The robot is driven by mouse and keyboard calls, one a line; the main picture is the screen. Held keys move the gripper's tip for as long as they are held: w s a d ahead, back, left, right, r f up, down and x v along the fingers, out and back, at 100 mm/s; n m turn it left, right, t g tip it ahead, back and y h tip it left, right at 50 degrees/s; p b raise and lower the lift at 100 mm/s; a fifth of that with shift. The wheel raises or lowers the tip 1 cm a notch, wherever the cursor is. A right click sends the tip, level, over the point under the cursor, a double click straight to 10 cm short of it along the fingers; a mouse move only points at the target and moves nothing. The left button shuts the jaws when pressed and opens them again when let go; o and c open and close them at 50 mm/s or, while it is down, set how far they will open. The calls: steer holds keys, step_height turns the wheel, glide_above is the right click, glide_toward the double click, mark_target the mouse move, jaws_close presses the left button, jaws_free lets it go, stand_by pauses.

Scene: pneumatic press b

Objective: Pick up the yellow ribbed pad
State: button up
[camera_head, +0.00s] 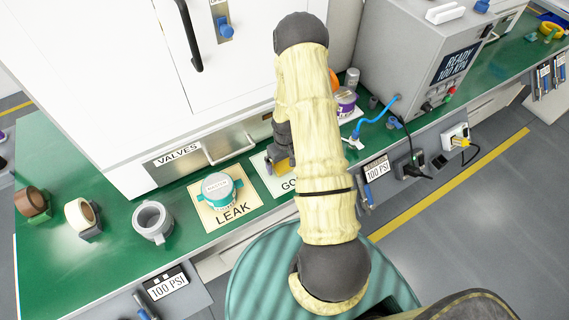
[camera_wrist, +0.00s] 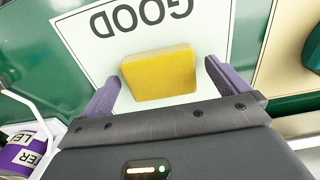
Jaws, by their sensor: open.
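The yellow pad (camera_wrist: 160,76) lies on the white GOOD card (camera_wrist: 104,58) in the wrist view. It looks like a thick block; ribs cannot be made out. My gripper (camera_wrist: 163,80) is open, with one purple-grey finger to each side of the pad and gaps between them and it. I cannot tell how high the fingers are above the card. In the head view, my arm covers much of the GOOD card (camera_head: 258,177), and the pad is mostly hidden behind my gripper (camera_head: 278,160).
A teal-and-white canister (camera_head: 219,190) stands on the LEAK card (camera_head: 200,212) left of the GOOD card. A purple-labelled canister (camera_head: 345,102) stands behind to the right, near a grey press box (camera_head: 405,60). Tape rolls (camera_head: 80,213) sit at left. A white cabinet (camera_head: 120,90) rises behind.

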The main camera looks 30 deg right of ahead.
mark_target(285, 163)
stand_by(0.5)
steer(key=c, duration=1)
steer(key=shift+s+d, duration=0.1)
steer(key=shift+c, duration=0.4)
steer(key=shift+r, duration=0.45)
step_height(285, 163, up, 9)
steer(key=shift+r+b, duration=0.1)
steer(key=shift+b, duration=0.25)
